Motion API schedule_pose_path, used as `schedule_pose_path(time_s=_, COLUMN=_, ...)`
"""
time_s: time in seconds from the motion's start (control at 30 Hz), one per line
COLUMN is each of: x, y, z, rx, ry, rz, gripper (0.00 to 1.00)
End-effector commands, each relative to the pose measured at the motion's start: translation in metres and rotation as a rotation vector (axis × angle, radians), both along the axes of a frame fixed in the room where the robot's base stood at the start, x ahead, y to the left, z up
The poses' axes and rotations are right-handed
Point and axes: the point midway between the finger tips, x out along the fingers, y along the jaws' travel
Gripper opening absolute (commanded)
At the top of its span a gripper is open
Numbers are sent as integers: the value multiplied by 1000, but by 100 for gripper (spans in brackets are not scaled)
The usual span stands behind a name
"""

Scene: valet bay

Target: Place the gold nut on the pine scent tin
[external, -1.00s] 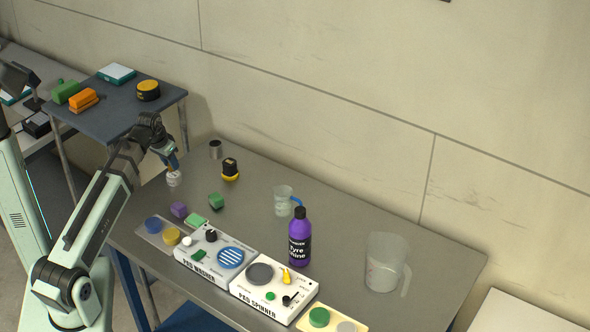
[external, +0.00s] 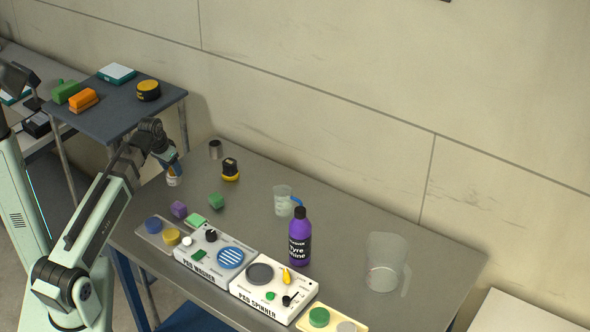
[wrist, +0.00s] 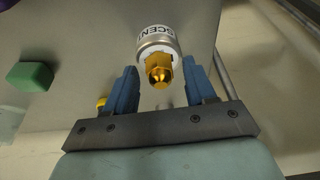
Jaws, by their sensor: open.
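The gold nut (wrist: 158,72) is between my gripper's two blue fingers in the wrist view, with a gap on each side. It overlaps the top of the pine scent tin (wrist: 155,38), a small white-labelled tin with a metallic rim, and appears to sit on it. The tin stands upright near the left end of the bench in the external view (external: 173,181). My gripper (wrist: 160,84) is open around the nut; in the external view it (external: 173,170) is just above the tin. The nut is too small to make out clearly there.
A green block (external: 216,201), a purple block (external: 179,209) and a yellow-and-black item (external: 230,169) stand nearby. A metal cup (external: 215,149) is behind. The pad washer (external: 215,255), purple bottle (external: 300,238) and jugs are farther right.

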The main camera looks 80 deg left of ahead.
Motion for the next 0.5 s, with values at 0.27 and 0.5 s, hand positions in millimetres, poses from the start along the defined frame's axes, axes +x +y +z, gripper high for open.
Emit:
schedule_pose_path(time_s=0.27, x=0, y=0, z=6, rx=0, ry=0, rz=0, gripper=55)
schedule_pose_path(time_s=0.5, x=-6, y=-6, z=31, rx=1, ry=-1, rz=0, gripper=55)
